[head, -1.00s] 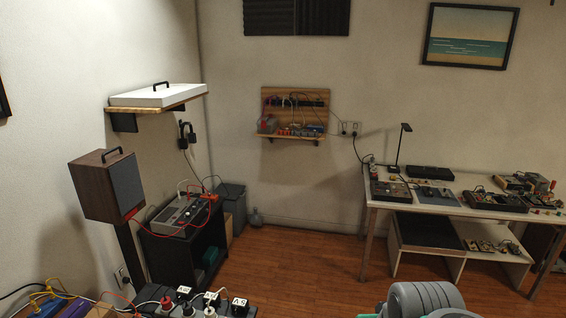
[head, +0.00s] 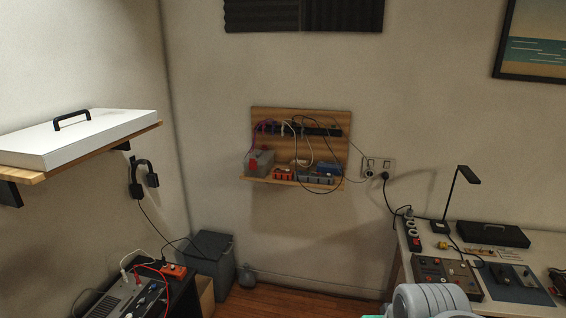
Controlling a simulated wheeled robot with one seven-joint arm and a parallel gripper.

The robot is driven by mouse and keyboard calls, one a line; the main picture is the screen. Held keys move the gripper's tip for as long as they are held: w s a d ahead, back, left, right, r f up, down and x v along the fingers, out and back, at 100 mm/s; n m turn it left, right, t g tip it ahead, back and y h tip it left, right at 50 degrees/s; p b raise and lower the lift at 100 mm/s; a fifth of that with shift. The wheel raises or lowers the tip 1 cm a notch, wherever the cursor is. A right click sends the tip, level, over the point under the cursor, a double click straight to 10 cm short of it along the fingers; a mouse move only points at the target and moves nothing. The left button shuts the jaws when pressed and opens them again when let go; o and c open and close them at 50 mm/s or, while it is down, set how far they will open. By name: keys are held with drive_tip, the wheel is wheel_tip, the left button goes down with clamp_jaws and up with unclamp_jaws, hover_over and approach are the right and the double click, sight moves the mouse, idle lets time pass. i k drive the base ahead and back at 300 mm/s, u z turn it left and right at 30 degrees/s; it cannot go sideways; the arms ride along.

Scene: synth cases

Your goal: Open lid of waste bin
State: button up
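A dark grey box-shaped bin (head: 211,268) stands on the floor in the back left corner, and I take it for the waste bin. Its flat top looks closed, and a black cable passes near its upper edge. Its lower left part is hidden behind a tan box and the black stand. A grey rounded part of my own arm shows at the bottom right of the head view. My gripper's fingers are not in view.
A black stand (head: 183,294) with electronics is at the front left. A cluttered workbench (head: 399,288) is at the right. Wooden floor (head: 290,302) shows between.

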sight(212, 245)
drive_tip(key=i, duration=1.55)
drive_tip(key=u, duration=0.35)
drive_tip(key=i, duration=1.65)
drive_tip(key=u, duration=2.25)
